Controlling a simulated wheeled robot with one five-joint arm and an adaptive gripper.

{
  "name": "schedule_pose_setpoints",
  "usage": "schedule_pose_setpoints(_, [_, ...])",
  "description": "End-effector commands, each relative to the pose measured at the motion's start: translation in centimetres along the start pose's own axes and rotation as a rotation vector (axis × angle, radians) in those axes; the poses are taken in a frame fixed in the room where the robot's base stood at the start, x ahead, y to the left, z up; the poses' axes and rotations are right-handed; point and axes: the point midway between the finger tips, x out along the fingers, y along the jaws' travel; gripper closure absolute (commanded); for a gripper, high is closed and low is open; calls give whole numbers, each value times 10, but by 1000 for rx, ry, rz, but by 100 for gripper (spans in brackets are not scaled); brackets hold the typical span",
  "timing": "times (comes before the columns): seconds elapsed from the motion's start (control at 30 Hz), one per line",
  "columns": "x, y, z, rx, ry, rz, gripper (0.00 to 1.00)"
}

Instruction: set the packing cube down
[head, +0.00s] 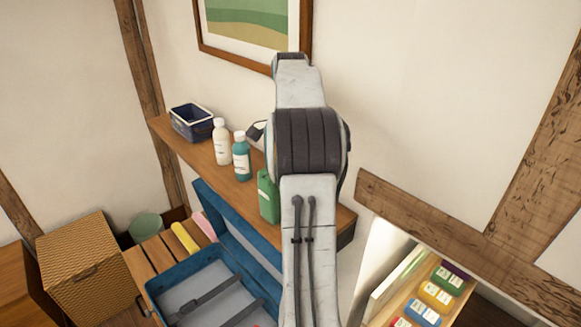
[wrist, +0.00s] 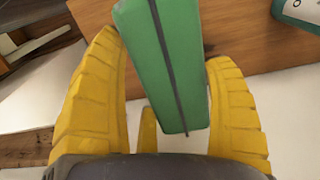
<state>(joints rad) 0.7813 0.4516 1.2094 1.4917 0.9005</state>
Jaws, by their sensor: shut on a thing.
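The green packing cube (wrist: 160,65), with a dark seam along its face, lies between the two yellow fingers of my gripper (wrist: 163,60) in the wrist view. My gripper is shut on it. In the head view part of the green cube (head: 268,196) shows just left of my arm, in front of the wooden shelf (head: 180,146). My arm hides the rest of it and my gripper there. I cannot tell whether the cube touches the shelf.
A dark blue bin (head: 191,122), a white bottle (head: 221,142) and a teal bottle (head: 241,158) stand on the shelf. Below is an open blue suitcase (head: 160,284) with grey straps. A wicker box (head: 85,265) is at left. Colourful items (head: 437,296) sit at lower right.

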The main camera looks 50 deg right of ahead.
Motion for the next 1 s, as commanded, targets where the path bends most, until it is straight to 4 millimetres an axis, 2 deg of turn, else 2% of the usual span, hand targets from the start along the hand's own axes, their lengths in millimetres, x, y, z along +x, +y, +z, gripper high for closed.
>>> schedule_pose_setpoints(0.37, [2, 0, 0, 0, 1, -1, 59])
schedule_pose_setpoints(0.4, [3, 0, 0, 0, 0, 0, 20])
schedule_pose_setpoints(0.63, [2, 0, 0, 0, 0, 0, 0])
schedule_pose_setpoints(1.0, [-3, -1, 0, 0, 2, -2, 0])
